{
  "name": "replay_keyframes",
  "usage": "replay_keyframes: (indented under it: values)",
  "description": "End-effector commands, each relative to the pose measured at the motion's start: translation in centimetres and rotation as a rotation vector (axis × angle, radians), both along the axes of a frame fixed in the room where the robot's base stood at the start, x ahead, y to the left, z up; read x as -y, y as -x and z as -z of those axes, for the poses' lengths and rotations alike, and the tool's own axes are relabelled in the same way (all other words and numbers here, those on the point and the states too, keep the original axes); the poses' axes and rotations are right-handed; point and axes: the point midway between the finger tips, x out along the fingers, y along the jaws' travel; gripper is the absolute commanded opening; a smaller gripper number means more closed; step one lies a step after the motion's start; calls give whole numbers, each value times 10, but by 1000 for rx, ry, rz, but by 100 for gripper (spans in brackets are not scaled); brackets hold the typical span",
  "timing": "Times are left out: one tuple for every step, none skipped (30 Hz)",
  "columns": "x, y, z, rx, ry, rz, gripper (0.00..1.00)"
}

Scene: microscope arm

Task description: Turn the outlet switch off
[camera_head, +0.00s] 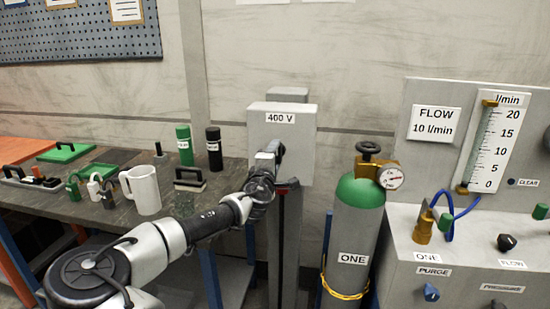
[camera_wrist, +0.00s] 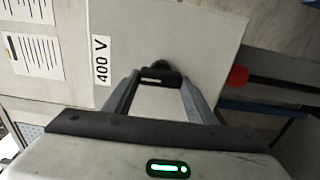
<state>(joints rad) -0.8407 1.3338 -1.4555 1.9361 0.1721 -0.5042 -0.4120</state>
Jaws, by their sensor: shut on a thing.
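The outlet box (camera_head: 300,140) is a light grey box on a grey post, labelled "400 V". In the wrist view its front face (camera_wrist: 205,50) fills the upper middle, turned sideways. A black switch knob (camera_wrist: 160,77) with a pale mark on it sticks out of that face. My gripper (camera_head: 272,149) reaches the lower left of the box front. In the wrist view my gripper's two grey fingers (camera_wrist: 161,80) stand on either side of the knob and are shut on it. In the head view my gripper hides the knob.
A red part (camera_wrist: 238,76) sits at the box's edge. A green-topped gas cylinder (camera_head: 358,230) labelled "ONE" stands close right. A flow panel (camera_head: 435,100) is farther right. The left bench (camera_head: 110,218) holds a white mug (camera_head: 146,190), bottles and padlocks.

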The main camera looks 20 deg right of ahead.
Motion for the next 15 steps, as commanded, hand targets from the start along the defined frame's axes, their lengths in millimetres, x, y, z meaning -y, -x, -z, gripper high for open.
replay_keyframes:
  values:
    - [0,0,1,-4,4,0,28]
    - [0,0,1,-5,5,0,28]
    - [0,0,1,-5,6,0,28]
    - [0,0,1,-5,6,0,28]
    - [0,0,1,-5,6,0,28]
    - [0,0,1,-5,6,0,28]
    - [0,0,1,-5,6,0,28]
    - [0,0,1,-5,6,0,28]
    - [0,0,1,-5,6,0,28]
    - [0,0,1,-5,6,0,28]
    - [0,0,1,-5,6,0,52]
    - [0,0,1,-5,6,0,59]
    - [0,0,1,-5,6,0,64]
    - [0,0,1,-5,6,0,69]
    - [0,0,1,-5,5,0,70]
